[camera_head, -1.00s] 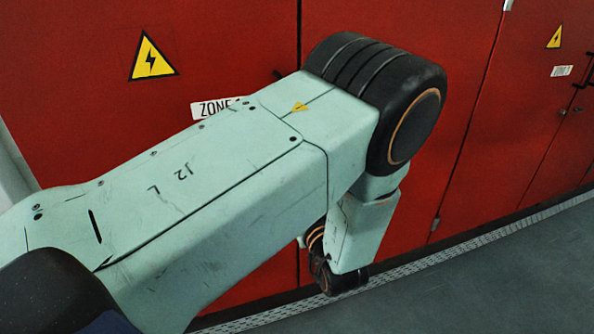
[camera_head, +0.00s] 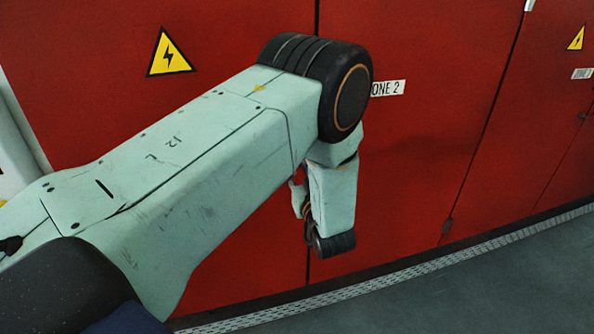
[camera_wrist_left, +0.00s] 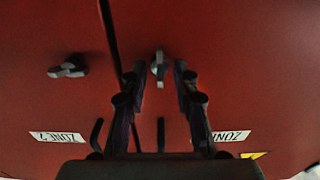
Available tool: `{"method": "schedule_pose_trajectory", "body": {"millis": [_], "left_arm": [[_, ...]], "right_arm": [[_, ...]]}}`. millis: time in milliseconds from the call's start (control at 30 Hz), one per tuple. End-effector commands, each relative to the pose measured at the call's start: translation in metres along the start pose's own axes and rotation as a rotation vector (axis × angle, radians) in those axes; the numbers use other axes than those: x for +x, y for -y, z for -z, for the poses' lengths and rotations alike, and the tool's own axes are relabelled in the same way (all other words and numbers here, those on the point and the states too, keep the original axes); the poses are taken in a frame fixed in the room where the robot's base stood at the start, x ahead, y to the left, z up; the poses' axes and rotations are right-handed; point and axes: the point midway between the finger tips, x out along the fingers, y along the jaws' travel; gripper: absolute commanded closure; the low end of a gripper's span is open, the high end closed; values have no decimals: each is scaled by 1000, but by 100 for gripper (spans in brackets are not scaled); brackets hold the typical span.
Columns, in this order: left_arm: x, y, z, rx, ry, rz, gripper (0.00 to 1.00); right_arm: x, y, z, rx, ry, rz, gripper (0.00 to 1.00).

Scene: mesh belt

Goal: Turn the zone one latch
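The left wrist view is upside down. In it my left gripper (camera_wrist_left: 159,78) is open, its two dark fingers apart and empty. A small grey latch (camera_wrist_left: 158,62) on the red door shows between the fingertips, standing upright in the picture; I cannot tell how far beyond them it is. A ZONE label (camera_wrist_left: 226,136) on the same door is partly hidden by a finger, so its number does not show. In the head view my left arm hides this latch and label, and the fingers cannot be made out. My right gripper is not in view.
Left of the door seam, the wrist view shows a second latch (camera_wrist_left: 68,68), lying crosswise, and a ZONE 2 label (camera_wrist_left: 57,137). The head view shows that label (camera_head: 388,88) beside my arm. A perforated metal strip (camera_head: 420,270) runs along the cabinet foot. The grey floor (camera_head: 490,285) is clear.

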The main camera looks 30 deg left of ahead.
Motion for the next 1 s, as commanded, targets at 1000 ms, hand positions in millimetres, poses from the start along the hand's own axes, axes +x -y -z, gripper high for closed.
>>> {"method": "schedule_pose_trajectory", "body": {"millis": [1000], "left_arm": [[0,-1,2,172,-6,1,100]], "right_arm": [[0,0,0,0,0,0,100]]}}
